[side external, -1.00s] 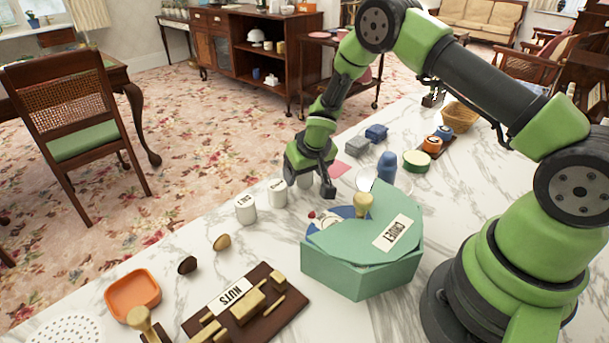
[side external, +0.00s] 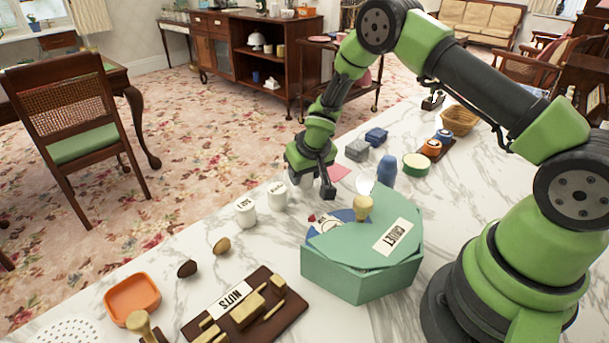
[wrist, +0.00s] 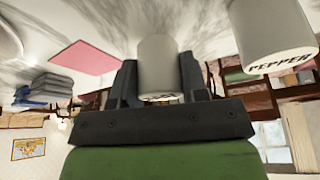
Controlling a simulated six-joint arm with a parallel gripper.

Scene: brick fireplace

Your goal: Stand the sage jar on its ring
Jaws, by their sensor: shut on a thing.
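My gripper (wrist: 158,82) is shut on a pale, round jar (wrist: 158,58) in the wrist view. Only the edge of the jar's lettering shows, and I cannot read it. In the side view my gripper (side external: 313,184) is at the far edge of the marble table, right of the pepper jar (side external: 277,196); the held jar is mostly hidden by it. I cannot make out which mark is the sage jar's ring.
The salt jar (side external: 245,212) stands left of the pepper jar. A NUTS board (side external: 290,325) and an orange dish (side external: 132,298) are at the front left.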

